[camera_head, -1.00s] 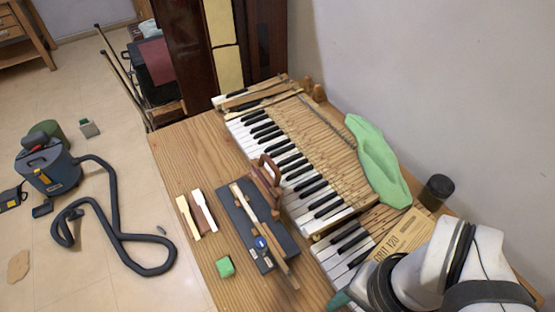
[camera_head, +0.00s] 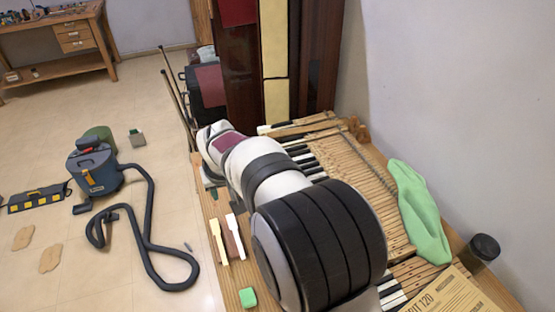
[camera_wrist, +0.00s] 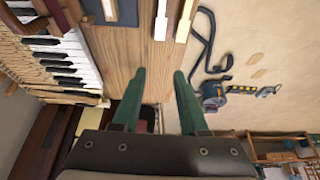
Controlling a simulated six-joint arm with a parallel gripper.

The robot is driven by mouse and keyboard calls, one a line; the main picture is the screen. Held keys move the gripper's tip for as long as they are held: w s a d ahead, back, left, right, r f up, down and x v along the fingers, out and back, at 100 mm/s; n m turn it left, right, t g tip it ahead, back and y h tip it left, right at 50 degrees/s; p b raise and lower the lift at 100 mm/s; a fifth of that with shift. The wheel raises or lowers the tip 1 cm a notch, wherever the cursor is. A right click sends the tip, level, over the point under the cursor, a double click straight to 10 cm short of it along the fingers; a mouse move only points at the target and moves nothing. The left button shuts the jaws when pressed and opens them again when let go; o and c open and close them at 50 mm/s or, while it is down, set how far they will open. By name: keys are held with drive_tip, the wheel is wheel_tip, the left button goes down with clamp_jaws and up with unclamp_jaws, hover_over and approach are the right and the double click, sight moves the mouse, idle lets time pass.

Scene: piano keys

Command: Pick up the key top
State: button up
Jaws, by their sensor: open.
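My gripper (camera_wrist: 159,73) is open and empty, its two green fingers spread apart in the wrist view. Ahead of the fingertips, a white key top (camera_wrist: 161,22) and a cream key top (camera_wrist: 185,20) lie near the table edge, with a brown strip between them. In the head view, the cream key top (camera_head: 218,241) lies left of the white key top (camera_head: 236,238), beside the brown strip. Both lie clear of the fingers. The arm hides most of the gripper in the head view.
The wooden table (camera_wrist: 120,60) is bare beneath the gripper. The piano keyboard (camera_wrist: 62,60) lies left in the wrist view. A green block (camera_head: 248,297) sits on the table. A blue vacuum (camera_head: 92,168) with its hose stands on the floor. A green cloth (camera_head: 420,212) lies on the keys.

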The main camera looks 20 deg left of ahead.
sight(230, 216)
drive_tip(key=x, duration=1)
drive_tip(key=s+d+x, duration=0.1)
drive_tip(key=x, duration=0.4)
drive_tip(key=shift+w+f, duration=0.15)
drive_tip(key=shift+f, duration=0.55)
clamp_jaws()
